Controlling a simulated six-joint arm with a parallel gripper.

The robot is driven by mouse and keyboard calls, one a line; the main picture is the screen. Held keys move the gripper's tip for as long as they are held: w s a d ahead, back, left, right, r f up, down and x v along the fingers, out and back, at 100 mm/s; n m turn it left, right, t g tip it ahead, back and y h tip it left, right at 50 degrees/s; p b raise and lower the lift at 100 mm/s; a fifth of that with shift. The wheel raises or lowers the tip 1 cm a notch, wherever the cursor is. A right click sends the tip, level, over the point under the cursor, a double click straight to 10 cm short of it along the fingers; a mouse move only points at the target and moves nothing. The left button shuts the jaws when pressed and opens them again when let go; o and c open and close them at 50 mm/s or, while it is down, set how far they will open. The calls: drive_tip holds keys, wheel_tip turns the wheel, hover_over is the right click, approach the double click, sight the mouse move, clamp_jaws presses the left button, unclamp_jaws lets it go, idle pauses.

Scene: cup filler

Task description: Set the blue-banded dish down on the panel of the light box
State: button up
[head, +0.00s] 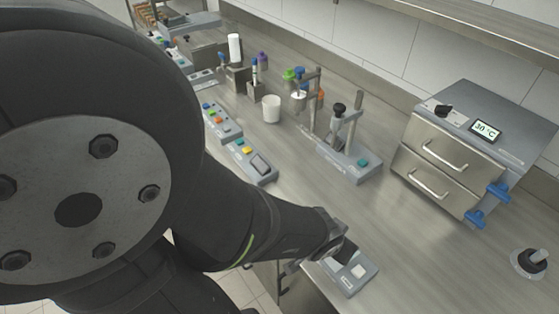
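My gripper (291,268) is at the front edge of the bench, low in the picture, mostly hidden behind my own wrist. I cannot see whether its fingers are open or shut, or whether they hold anything. Right beside it is a small grey box (358,279) with a pale square on top, partly covered by my wrist. It may be the light box, but I cannot tell for sure. I cannot make out the blue-banded dish in this view.
A drawer unit (432,166) with a 30 °C display stands at the right, blue clips at its side. Behind are a press-like stand (348,158), a white cup (271,108) and button boxes (252,160). The steel bench is bare between the small box and the drawers.

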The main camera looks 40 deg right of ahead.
drive_tip(key=shift+f, duration=0.25)
drive_tip(key=o, duration=1)
drive_tip(key=shift+c, duration=0.2)
drive_tip(key=shift+r, duration=0.1)
drive_tip(key=shift+a+r, duration=0.1)
drive_tip(key=shift+r, duration=0.2)
drive_tip(key=v, duration=1.1)
drive_tip(key=shift+a, duration=0.2)
drive_tip(key=shift+r, duration=0.1)
drive_tip(key=shift+x, duration=5.65)
